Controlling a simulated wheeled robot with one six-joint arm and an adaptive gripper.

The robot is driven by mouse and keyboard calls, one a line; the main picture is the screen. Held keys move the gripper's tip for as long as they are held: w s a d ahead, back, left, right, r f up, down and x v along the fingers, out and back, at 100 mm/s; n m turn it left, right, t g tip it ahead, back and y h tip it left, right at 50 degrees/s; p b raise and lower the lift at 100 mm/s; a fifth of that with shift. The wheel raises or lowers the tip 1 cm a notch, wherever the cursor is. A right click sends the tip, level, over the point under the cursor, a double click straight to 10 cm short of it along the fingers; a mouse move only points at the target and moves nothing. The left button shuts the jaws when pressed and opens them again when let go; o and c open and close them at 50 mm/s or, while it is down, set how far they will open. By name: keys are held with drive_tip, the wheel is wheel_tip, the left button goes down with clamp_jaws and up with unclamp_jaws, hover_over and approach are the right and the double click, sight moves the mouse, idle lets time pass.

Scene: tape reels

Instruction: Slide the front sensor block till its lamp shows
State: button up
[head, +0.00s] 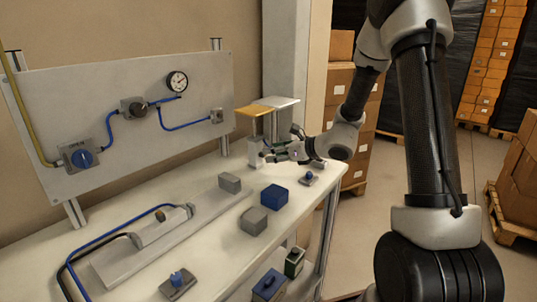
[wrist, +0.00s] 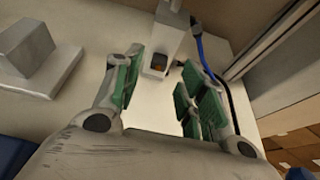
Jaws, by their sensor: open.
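My gripper (head: 272,156) is at the far right end of the white bench in the head view. In the wrist view its green-padded fingers (wrist: 158,75) are open and empty. A small pale grey block (wrist: 168,38) with a dark recess and a brownish spot lies just beyond and between the fingertips, apart from both pads. It appears to belong to the pale upright fixture (head: 255,150) in the head view. I cannot tell for certain whether it is the front sensor block. No lit lamp can be made out on it.
A grey block (head: 229,182) stands at the end of a long rail (head: 120,262). A blue block (head: 274,197) and another grey block (head: 253,221) stand on the bench. A yellow plate (head: 254,111) and a silver plate (head: 277,102) are above the gripper. A blue cable (wrist: 203,58) runs beside the right finger.

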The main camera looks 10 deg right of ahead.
drive_tip(key=shift+x, duration=1.7)
clamp_jaws()
drive_tip(key=shift+r, duration=1.9)
unclamp_jaws()
